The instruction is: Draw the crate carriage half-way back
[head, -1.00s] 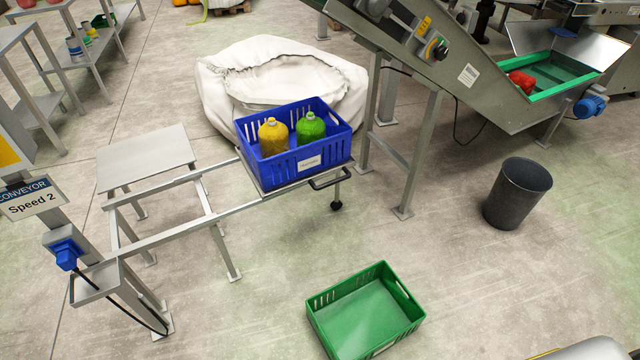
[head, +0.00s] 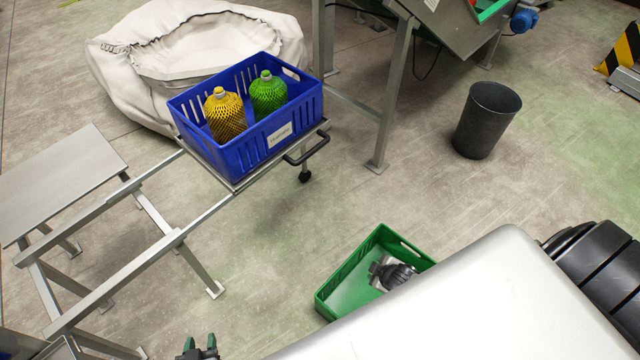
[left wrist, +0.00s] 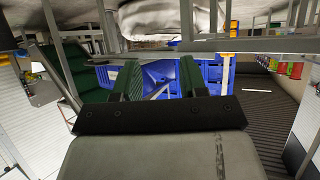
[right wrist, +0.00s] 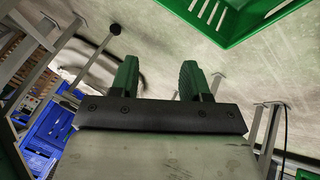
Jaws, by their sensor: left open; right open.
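The crate carriage shows its black handle (head: 307,150) at the upper right end of two metal rails (head: 130,263). A blue crate (head: 244,147) sits on it, holding a yellow (head: 225,116) and a green (head: 268,95) netted bottle-shaped item. My left gripper (head: 198,345) is at the bottom of the head view, open and empty, well apart from the handle. Its fingers also show in the left wrist view (left wrist: 160,78). My right gripper is open and empty in the right wrist view (right wrist: 158,78); in the head view its fingers cannot be made out.
A green crate (head: 345,272) is on the floor, partly hidden by my arm. A black bin (head: 486,120) stands at right. A white sack (head: 200,45) lies behind the blue crate. A flat metal table (head: 60,180) is left of the rails. Floor between handle and green crate is clear.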

